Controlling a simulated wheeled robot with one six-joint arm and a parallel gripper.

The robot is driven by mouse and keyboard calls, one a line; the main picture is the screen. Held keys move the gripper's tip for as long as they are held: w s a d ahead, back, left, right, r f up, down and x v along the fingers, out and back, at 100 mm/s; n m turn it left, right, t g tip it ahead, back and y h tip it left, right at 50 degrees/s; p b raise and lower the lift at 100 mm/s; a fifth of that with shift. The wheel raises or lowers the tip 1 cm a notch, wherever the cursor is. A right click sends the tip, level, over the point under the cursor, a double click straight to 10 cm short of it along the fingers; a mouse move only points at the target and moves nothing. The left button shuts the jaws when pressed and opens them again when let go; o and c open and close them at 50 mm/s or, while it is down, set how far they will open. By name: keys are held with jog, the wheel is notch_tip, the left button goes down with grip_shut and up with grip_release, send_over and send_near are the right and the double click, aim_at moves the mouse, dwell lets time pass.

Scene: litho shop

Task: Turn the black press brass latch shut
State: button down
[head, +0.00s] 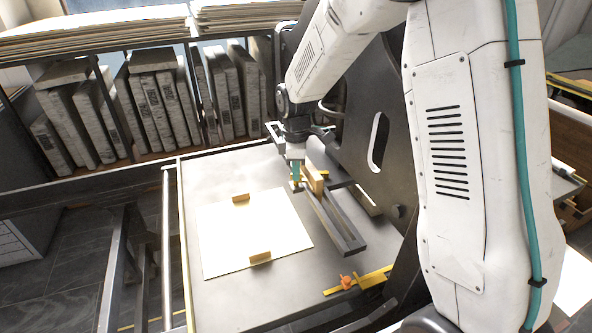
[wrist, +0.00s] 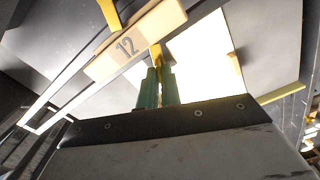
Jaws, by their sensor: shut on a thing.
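The black press (head: 345,140) has a large dark side plate and a flat grey bed. My gripper (head: 296,180) reaches down over the bed, beside a wooden block on a dark bar. Its teal fingertips (wrist: 158,85) are shut on the brass latch (wrist: 156,54), whose end shows between them in the wrist view. Brass also shows on the far side of the block, but the block hides whether it is one piece. In the head view the fingers and block cover most of the latch, so its exact angle is unclear.
The wooden block (wrist: 135,42) is marked 12. A yellow rule with an orange knob (head: 345,282) lies near the front. Shelved slabs (head: 150,100) stand behind.

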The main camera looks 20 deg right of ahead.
jog(key=shift+n, duration=2.2)
jog(key=c, duration=1.6)
grip_release()
jog(key=shift+r, duration=0.1)
notch_tip(320, 180, up, 8)
jog(key=shift+d+f, duration=0.1)
jog(key=shift+f, duration=0.1)
